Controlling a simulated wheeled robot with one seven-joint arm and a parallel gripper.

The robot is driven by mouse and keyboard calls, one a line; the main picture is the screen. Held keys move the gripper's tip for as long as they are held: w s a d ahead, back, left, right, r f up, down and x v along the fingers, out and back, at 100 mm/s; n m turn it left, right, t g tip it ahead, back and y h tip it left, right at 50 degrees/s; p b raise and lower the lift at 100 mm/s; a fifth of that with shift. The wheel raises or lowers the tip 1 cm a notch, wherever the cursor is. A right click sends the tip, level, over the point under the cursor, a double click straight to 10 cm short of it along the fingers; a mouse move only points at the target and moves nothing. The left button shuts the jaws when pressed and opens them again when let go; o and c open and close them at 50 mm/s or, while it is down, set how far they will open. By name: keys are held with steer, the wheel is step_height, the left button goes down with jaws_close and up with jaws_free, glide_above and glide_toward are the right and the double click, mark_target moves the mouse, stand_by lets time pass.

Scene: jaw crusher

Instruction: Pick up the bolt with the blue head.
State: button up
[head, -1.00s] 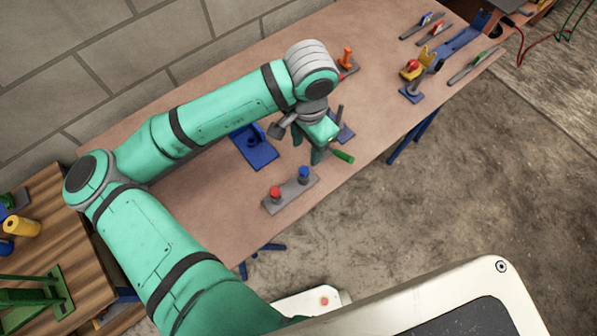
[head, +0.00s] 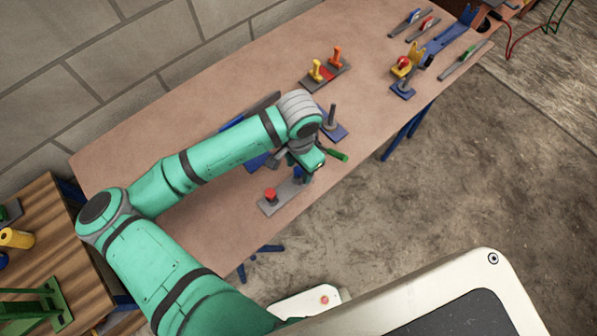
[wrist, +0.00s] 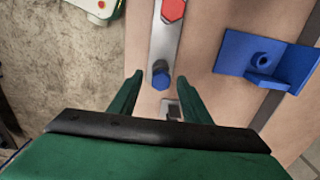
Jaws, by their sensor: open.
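The bolt with the blue head (wrist: 160,75) stands in a grey plate (wrist: 157,45) in the wrist view, a little beyond and between my open fingertips. In the head view the blue bolt is mostly hidden under my gripper (head: 306,172), with a bit of blue showing near the plate's far end. My gripper (wrist: 162,85) is open and empty, its green fingers on either side of the line to the blue head. The bolt with the red head (head: 270,194) stands on the same plate (head: 283,200) and also shows in the wrist view (wrist: 173,10).
A blue bracket (wrist: 262,58) lies right of the plate in the wrist view.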

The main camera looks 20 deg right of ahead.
jaws_close()
